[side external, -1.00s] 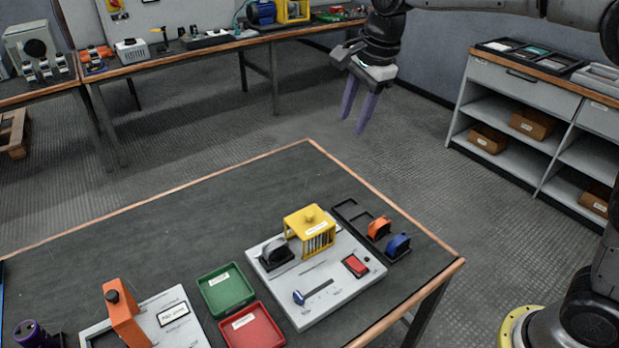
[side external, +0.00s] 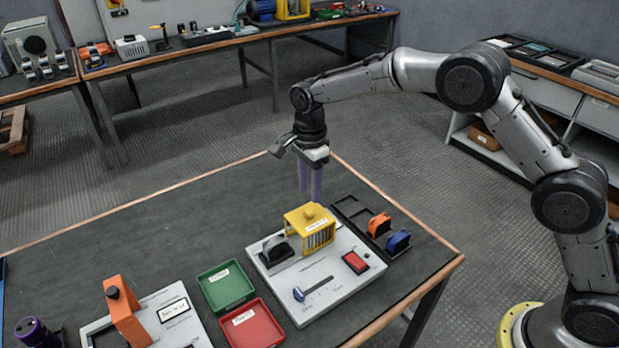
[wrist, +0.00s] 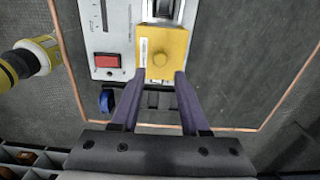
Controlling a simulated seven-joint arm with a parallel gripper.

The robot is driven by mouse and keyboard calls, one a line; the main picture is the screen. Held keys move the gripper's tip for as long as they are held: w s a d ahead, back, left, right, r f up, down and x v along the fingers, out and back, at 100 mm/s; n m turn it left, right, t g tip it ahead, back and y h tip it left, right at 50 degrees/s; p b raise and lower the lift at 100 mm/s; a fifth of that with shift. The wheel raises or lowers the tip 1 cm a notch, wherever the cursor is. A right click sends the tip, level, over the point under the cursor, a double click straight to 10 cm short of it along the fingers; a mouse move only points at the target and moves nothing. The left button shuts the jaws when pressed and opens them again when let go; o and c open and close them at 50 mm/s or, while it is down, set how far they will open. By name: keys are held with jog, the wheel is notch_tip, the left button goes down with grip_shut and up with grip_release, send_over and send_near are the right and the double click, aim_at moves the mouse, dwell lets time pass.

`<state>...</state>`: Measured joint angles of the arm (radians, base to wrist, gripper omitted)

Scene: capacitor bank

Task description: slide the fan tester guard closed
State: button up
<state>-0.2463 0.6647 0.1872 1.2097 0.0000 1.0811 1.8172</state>
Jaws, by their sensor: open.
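The fan tester (side external: 335,290) is a light grey panel on the dark table. Its guard (side external: 309,229) is a yellow slotted cover with a round knob on top, at the panel's back edge. A dark grey part (side external: 277,249) sits on the panel just left of the guard. My gripper (side external: 310,196) is open and empty, pointing down above and behind the guard in the side view. In the wrist view the guard (wrist: 163,52) shows beyond and between the purple fingertips (wrist: 160,74). I see no clear contact with it.
A red switch (side external: 355,262) and a blue-handled lever (side external: 299,296) are on the panel. A dark tray (side external: 352,208) with an orange and a blue part lies right. Green (side external: 226,308) and red (side external: 246,316) trays lie left. The table's back left is clear.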

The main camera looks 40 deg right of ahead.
aim_at(309, 211)
jog(key=shift+f, duration=2.9)
grip_shut()
jog(key=shift+a, duration=0.1)
jog(key=shift+a, duration=4.95)
